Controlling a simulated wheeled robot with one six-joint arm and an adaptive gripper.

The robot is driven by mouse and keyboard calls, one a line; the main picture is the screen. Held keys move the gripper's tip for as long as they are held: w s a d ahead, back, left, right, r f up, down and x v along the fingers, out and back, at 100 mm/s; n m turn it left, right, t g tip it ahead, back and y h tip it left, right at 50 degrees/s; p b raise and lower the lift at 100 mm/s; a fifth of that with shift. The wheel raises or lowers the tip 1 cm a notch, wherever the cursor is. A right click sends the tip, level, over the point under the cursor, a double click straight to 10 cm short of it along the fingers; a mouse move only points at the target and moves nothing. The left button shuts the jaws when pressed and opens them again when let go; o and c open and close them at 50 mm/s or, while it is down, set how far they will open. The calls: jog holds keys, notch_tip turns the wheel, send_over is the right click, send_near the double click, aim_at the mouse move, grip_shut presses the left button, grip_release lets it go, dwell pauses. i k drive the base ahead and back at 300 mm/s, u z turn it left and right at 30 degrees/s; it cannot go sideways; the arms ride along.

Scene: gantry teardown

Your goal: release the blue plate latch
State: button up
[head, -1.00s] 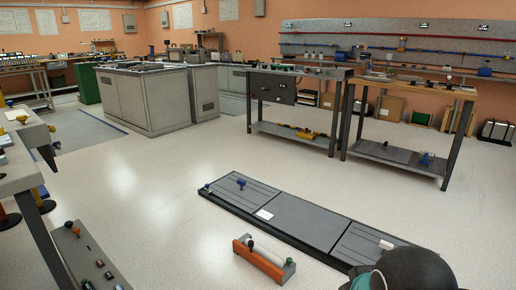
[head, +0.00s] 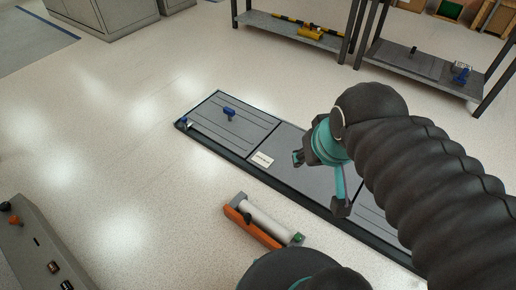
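A long dark floor plate (head: 270,143) lies in a low frame on the floor, in several panels. A blue T-shaped handle (head: 229,112) stands on the left panel. My gripper (head: 319,183) is open and empty, above the middle panel. It is well to the right of both blue pieces. My arm hides much of the right part of the plate.
An orange block with a white cylinder (head: 266,222) lies on the floor in front of the plate. A white label (head: 262,159) is on the plate. A grey control box (head: 40,250) stands at lower left. Bench shelves (head: 290,27) stand behind. Floor to the left is clear.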

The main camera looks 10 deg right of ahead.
aim_at(184, 119)
jog(key=k, duration=1)
jog(key=u, duration=1.65)
jog(key=i, duration=1.25)
jog(key=z, duration=2.55)
jog(key=i, duration=0.5)
jog(key=z, duration=0.1)
